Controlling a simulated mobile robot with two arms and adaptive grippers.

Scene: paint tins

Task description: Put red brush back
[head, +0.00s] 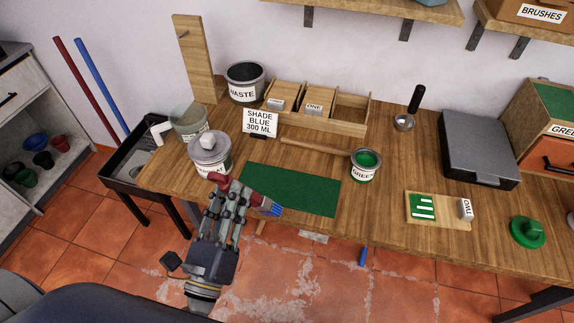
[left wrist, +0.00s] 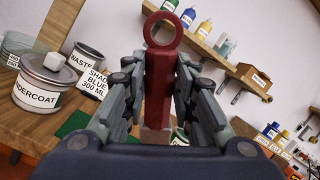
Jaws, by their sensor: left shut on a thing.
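The red brush (head: 219,179) has a red handle and blue-tipped bristles. My left gripper (head: 238,194) is shut on it and holds it over the front edge of the bench, by the green mat (head: 290,190). The bristles point right in the head view. In the left wrist view the red handle (left wrist: 161,75) stands between the fingers, with its ring end at the top. A box labelled BRUSHES (head: 540,14) is on the upper right shelf. My right gripper is not in view.
An undercoat tin (head: 211,155) stands just behind my left gripper, with a waste tin (head: 245,82) farther back. A green tin (head: 365,165) stands right of the mat, beside a wooden stick (head: 315,146). A divided wooden tray (head: 347,110) is at the back.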

